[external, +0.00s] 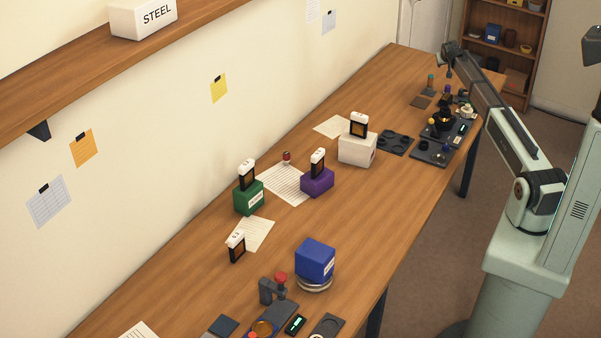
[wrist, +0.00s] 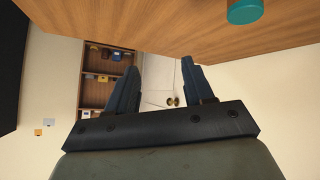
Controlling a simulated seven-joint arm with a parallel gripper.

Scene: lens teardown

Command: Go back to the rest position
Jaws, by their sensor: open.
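My gripper (external: 448,66) is at the far end of the bench in the external view, small and partly hidden by my own wrist. In the wrist view my gripper (wrist: 160,62) shows two dark fingers spread apart with nothing between them. A round teal piece (wrist: 245,11) is at the top edge of the wrist view, apart from the fingers. The bench (wrist: 170,20) fills the upper part of that view.
Dark trays (external: 436,152) with small parts lie near the far end of the wooden bench (external: 200,268). White (external: 357,149), purple (external: 317,182), green (external: 248,198) and blue (external: 315,260) blocks stand nearer. A shelf unit (external: 508,45) stands behind the bench.

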